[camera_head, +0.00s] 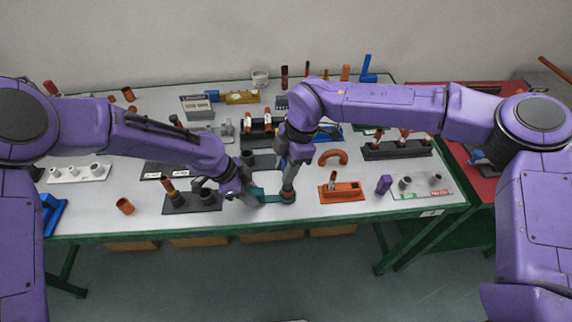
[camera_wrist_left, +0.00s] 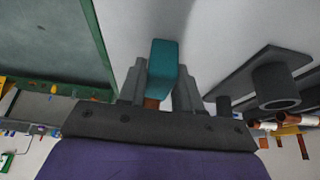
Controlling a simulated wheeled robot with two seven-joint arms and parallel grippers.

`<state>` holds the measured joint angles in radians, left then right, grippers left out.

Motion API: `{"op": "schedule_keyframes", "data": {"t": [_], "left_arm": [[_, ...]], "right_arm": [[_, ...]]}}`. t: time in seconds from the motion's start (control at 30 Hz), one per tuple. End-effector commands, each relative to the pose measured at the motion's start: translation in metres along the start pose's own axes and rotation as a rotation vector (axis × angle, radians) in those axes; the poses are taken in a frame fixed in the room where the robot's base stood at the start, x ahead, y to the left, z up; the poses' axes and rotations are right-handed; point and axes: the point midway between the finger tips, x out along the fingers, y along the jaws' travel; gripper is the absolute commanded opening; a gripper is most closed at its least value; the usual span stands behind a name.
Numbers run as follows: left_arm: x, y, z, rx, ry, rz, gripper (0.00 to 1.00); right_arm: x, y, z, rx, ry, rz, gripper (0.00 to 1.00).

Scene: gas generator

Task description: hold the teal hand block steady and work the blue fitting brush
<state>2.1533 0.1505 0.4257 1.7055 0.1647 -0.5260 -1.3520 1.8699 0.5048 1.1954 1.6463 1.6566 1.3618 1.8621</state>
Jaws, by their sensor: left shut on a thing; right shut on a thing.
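The teal hand block (camera_head: 270,198) is at the front edge of the table, in the middle. My left gripper (camera_head: 253,196) is shut on its left end; the left wrist view shows the teal block (camera_wrist_left: 162,62) between the grey fingers (camera_wrist_left: 160,88). My right gripper (camera_head: 289,180) points down over the block's right end. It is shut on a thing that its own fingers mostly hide. A small copper-brown part shows at the block's right end below it. I cannot make out the blue brush itself.
An orange holder (camera_head: 342,191) and a purple piece (camera_head: 384,184) stand to the right. A dark rack (camera_head: 192,202) is just left of my left gripper, and a copper tube (camera_head: 125,206) lies further left. A curved orange part (camera_head: 333,157) lies behind. The table's green front edge is close.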

Motion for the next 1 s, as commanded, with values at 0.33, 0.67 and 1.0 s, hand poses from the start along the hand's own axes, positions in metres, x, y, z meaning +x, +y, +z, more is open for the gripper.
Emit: {"op": "schedule_keyframes", "data": {"t": [0.33,0.67,1.0], "left_arm": [[0.0,0.0,0.0,0.0,0.0,0.0,0.0],[0.0,0.0,0.0,0.0,0.0,0.0,0.0],[0.0,0.0,0.0,0.0,0.0,0.0,0.0]], "right_arm": [[0.01,0.0,0.003,-0.001,0.0,0.001,0.12],[0.019,0.0,0.005,-0.001,-0.001,0.001,0.12],[0.018,0.0,0.005,-0.179,-0.001,-0.049,0.12]]}}
